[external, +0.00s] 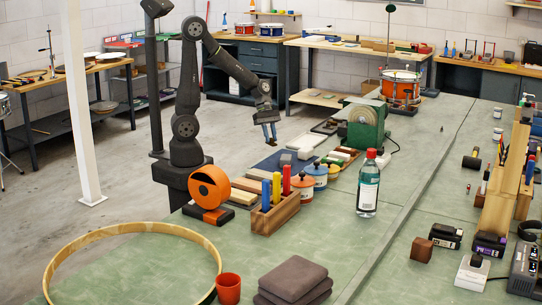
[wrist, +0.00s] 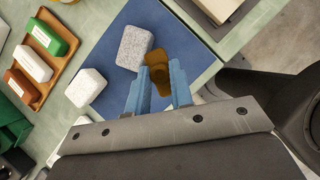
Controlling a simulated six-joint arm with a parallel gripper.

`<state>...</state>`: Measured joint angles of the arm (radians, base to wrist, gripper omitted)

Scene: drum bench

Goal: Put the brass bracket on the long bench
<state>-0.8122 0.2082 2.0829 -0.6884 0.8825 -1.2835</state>
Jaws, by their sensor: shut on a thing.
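The brass bracket (wrist: 158,57) is a brown-gold piece, seen in the wrist view at the tips of my gripper's blue fingers. My gripper (external: 270,134) is shut on it; the fingers partly cover the bracket. In the external view my gripper points down above the far-left edge of the green-topped long bench (external: 385,205), near the blue mat (external: 263,165). The bracket cannot be made out in that view. In the wrist view the blue mat (wrist: 112,98) lies beneath the bracket; the gap between them is hard to judge.
A speckled grey block (wrist: 134,47) and a white block (wrist: 86,88) sit close by. A wooden tray (wrist: 62,62) holds coloured blocks. A green grinder-like machine (external: 364,123), a bottle (external: 368,190) and an orange tape dispenser (external: 210,188) stand on the bench. Clear surface lies right of the bottle.

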